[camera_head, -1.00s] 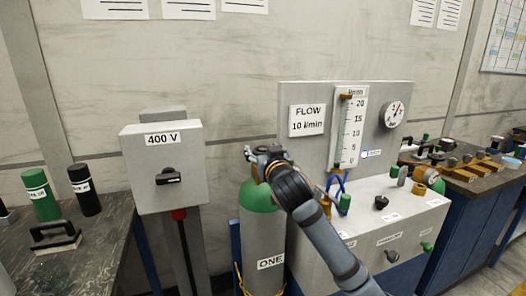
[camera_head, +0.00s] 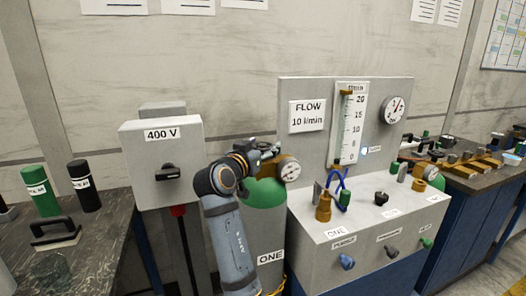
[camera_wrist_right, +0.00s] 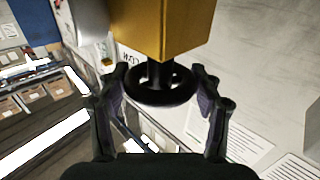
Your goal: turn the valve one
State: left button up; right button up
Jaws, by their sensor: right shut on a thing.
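Cylinder ONE is a gas bottle (camera_head: 265,222) with a green shoulder, a label reading ONE and a brass valve body on top. A round gauge (camera_head: 288,169) sits at the right of its valve. The brass valve block (camera_wrist_right: 163,25) fills the top of the right wrist view, with a black handwheel (camera_wrist_right: 160,92) on its stem. My right gripper (camera_head: 262,155) is at the valve on top of the cylinder, its arm coming up on the left. In the wrist view its fingers (camera_wrist_right: 163,80) stand either side of the handwheel, shut on it. My left gripper is not in view.
A grey 400 V box (camera_head: 162,182) stands close left of my right arm. Right of the cylinder is a panel (camera_head: 310,150) with a flow tube (camera_head: 350,125), a gauge (camera_head: 394,110) and several knobs and fittings below. Benches stand at both sides.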

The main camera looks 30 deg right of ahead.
jog(key=m+g+h, duration=0.1)
jog(key=m+g, duration=0.1)
jog(key=shift+g+b, duration=0.4)
jog(key=m+g+h, duration=0.1)
jog(key=g, duration=0.1)
jog(key=shift+m+g, duration=0.4)
jog(key=shift+m+g+h, duration=0.3)
jog(key=shift+m+g, duration=0.1)
jog(key=shift+g, duration=0.2)
jog(key=m+g, duration=0.2)
jog(key=g, duration=0.1)
jog(key=shift+r+g, duration=0.15)
jog(key=shift+g, duration=0.25)
jog(key=shift+m+g+p, duration=0.4)
jog(key=shift+m+g, duration=0.7)
jog(key=shift+g, duration=0.3)
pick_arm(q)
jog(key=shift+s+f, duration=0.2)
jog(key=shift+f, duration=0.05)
pick_arm(e)
jog(key=shift+g, duration=0.3)
jog(key=shift+m, duration=0.3)
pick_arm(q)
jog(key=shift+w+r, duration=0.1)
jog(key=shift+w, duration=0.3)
